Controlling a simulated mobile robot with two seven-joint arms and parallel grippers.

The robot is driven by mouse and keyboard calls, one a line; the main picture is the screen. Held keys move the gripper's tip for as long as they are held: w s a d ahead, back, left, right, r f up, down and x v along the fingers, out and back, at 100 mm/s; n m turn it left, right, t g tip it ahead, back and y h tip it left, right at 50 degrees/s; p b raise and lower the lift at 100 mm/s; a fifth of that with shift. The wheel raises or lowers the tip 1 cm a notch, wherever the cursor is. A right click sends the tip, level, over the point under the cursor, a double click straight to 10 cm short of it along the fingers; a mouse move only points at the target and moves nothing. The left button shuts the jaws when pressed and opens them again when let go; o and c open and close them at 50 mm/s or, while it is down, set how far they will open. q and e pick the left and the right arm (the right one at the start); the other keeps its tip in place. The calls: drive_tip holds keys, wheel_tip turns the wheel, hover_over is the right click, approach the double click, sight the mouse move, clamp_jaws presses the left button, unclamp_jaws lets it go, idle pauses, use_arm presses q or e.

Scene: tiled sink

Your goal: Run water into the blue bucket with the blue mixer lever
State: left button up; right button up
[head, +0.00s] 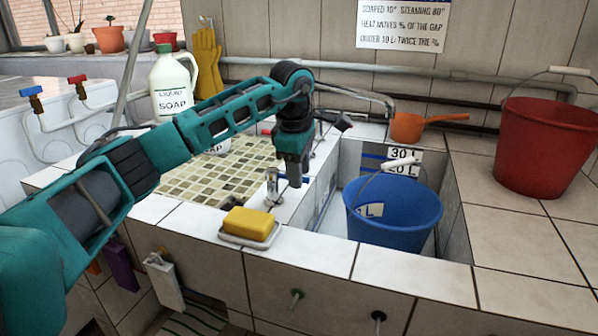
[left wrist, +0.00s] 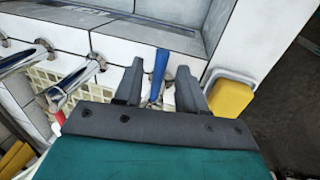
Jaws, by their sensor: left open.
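The blue bucket (head: 392,225) stands upright in the tiled sink basin (head: 450,205), its white-gripped handle raised. In the left wrist view the blue mixer lever (left wrist: 160,68) stands between the two dark fingers of my left gripper (left wrist: 160,85). The fingers are open, one on each side of the lever, with gaps showing. In the head view my left gripper (head: 292,178) points down at the sink's left edge, beside a chrome fitting (head: 272,185); the blue lever is hidden there. I cannot make out any water running. My right gripper is not in view.
Yellow soap (head: 249,222) lies on a dish at the front ledge. A soap jug (head: 172,85) and yellow gloves (head: 207,62) are behind my left arm. An orange ladle (head: 408,126) and a red bucket (head: 545,145) stand at right. The right front tiles are clear.

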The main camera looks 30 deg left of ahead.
use_arm(q)
clamp_jaws()
idle(0.4)
idle(0.4)
